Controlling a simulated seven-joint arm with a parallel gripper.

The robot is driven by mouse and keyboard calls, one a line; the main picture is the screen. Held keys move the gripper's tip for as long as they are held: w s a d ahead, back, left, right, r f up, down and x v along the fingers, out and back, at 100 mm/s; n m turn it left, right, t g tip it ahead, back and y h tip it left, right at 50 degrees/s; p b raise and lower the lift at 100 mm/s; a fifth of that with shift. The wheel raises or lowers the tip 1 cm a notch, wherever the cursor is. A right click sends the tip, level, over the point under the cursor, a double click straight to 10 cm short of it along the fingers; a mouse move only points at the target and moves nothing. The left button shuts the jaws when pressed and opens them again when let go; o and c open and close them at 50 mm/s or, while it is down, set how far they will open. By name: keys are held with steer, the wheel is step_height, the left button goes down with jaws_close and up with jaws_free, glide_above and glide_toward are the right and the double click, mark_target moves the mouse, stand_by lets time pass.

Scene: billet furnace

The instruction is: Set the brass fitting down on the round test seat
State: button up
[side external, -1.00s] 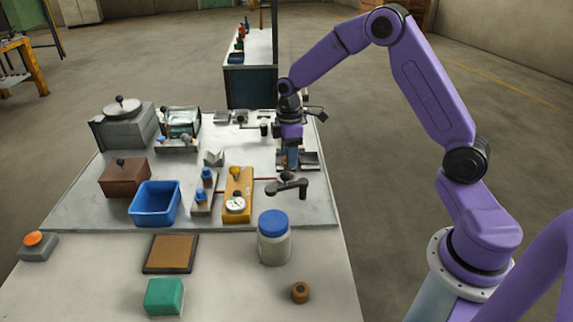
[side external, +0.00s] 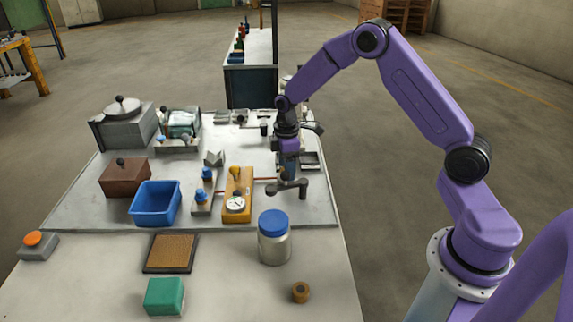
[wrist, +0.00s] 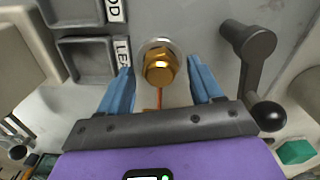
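The brass fitting (wrist: 160,68) is a gold hexagonal piece in the wrist view. It appears to sit on the round test seat (wrist: 154,43), whose pale metal rim shows around its far side. My gripper (wrist: 159,78) has its two blue fingers spread, one on each side of the fitting, with a visible gap on both sides. In the side view my gripper (side external: 288,177) points down just behind the dark lever handle, and the fitting and seat are hidden there.
The dark lever (wrist: 250,55) with a round knob stands close to the right finger in the wrist view. Two grey trays (wrist: 88,58) with labels lie at left. The yellow gauge block (side external: 238,205), blue bin (side external: 155,203) and blue-lidded jar (side external: 274,240) stand nearby.

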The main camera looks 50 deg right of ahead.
steer(key=shift+r, duration=0.1)
step_height(320, 180, up, 12)
steer(key=s+a+r, duration=0.2)
steer(key=s+a, duration=0.4)
steer(key=s, duration=0.2)
steer(key=s+a+r, duration=0.2)
steer(key=s+a, duration=0.3)
steer(key=s, duration=0.3)
steer(key=s+d+f+n, duration=0.1)
steer(key=s, duration=1.7)
steer(key=shift+s+d+f, duration=0.2)
steer(key=shift+s+d, duration=0.05)
steer(key=shift+s, duration=0.05)
